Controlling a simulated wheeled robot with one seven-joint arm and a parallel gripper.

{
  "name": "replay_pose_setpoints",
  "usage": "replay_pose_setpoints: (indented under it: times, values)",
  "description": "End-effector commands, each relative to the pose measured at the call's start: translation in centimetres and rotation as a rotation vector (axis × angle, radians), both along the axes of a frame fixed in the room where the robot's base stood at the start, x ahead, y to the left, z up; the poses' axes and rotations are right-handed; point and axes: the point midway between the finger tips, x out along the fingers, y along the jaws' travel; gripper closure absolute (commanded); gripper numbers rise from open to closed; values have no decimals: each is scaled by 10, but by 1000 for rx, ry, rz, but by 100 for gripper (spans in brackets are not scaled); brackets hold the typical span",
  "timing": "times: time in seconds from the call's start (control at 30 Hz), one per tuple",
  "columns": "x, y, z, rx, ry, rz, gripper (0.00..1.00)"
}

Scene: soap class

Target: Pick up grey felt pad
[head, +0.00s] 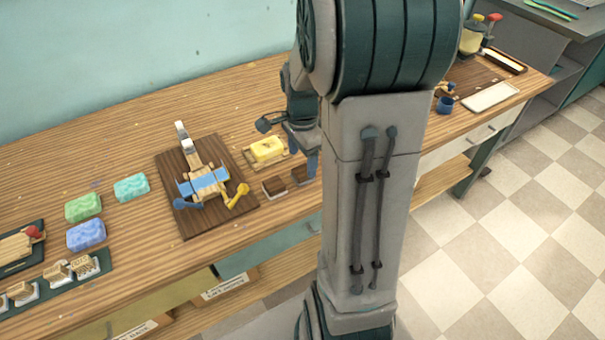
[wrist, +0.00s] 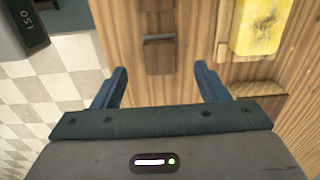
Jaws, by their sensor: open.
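I cannot make out a grey felt pad for certain in either view. Two small dark brown blocks (head: 274,186) lie near the bench's front edge, right of the dark wooden board. In the wrist view one brown block (wrist: 158,55) lies ahead of the gap between my fingers, and a second (wrist: 157,5) is cut by the top edge. My gripper (wrist: 161,82) is open with nothing between its blue fingers. In the head view my gripper (head: 305,168) is at the right-hand brown block, partly hidden by my arm.
A yellow soap (head: 268,149) sits on a wooden tray beside my gripper. A dark board (head: 188,222) with a blue-banded wooden tool, blue and yellow handles stands left. Green, teal and blue soaps (head: 86,235) lie further left. My arm hides the bench's middle.

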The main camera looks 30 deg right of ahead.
Motion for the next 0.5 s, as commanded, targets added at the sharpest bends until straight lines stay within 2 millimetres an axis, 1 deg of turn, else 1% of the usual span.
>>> replay_pose_setpoints:
  times: [0.3,0.4,0.5]
  values:
    - [0,-1,-43,2,3,-1,33]
    - [0,-1,-49,1,2,0,33]
    - [1,-1,-50,0,0,0,33]
